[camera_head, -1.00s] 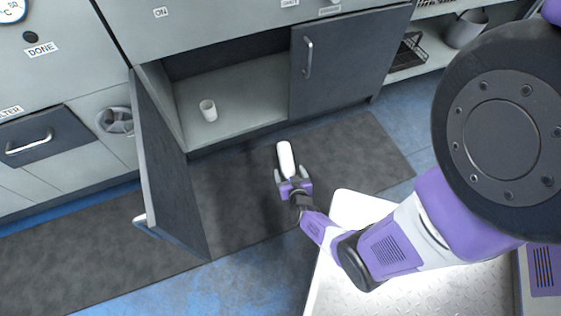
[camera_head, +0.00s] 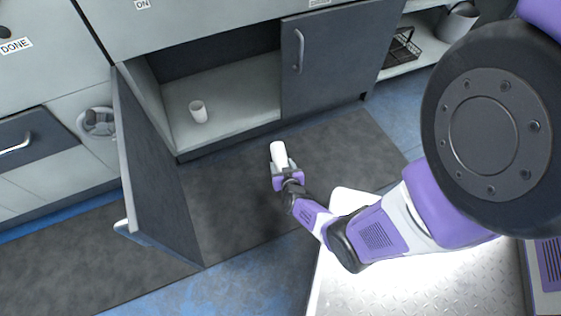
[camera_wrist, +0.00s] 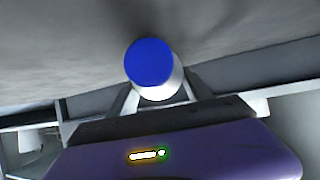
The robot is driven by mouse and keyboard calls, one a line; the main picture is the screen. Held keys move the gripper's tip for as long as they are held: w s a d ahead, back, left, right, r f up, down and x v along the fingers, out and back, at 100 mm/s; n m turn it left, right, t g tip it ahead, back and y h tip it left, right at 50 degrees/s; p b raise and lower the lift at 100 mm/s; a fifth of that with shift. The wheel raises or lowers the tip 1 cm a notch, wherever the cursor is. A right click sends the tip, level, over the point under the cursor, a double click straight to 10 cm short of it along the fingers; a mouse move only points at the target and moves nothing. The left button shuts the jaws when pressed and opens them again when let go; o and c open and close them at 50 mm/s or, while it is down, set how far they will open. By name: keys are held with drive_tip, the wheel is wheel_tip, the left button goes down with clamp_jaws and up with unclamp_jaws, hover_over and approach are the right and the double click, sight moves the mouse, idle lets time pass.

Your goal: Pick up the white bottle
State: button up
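The white bottle (camera_head: 279,154) shows over the dark mat in front of the open cabinet. In the wrist view its blue cap (camera_wrist: 150,62) faces the camera, with part of the white body (camera_wrist: 162,91) below it. My gripper (camera_head: 281,165) is at the bottle's near end, with one finger on each side. In the wrist view the fingers (camera_wrist: 160,93) press close against the white body, so the gripper looks shut on it. I cannot tell whether the bottle touches the mat.
The cabinet's left door (camera_head: 155,175) stands open toward the mat (camera_head: 345,150). A white cup (camera_head: 198,111) stands inside the cabinet. The right door (camera_head: 340,60) is shut. A black basket (camera_head: 402,48) and a grey pot (camera_head: 457,22) sit on the shelf at upper right.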

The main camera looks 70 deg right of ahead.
drive_tip(key=c, duration=1.1)
drive_tip(key=shift+r, duration=0.1)
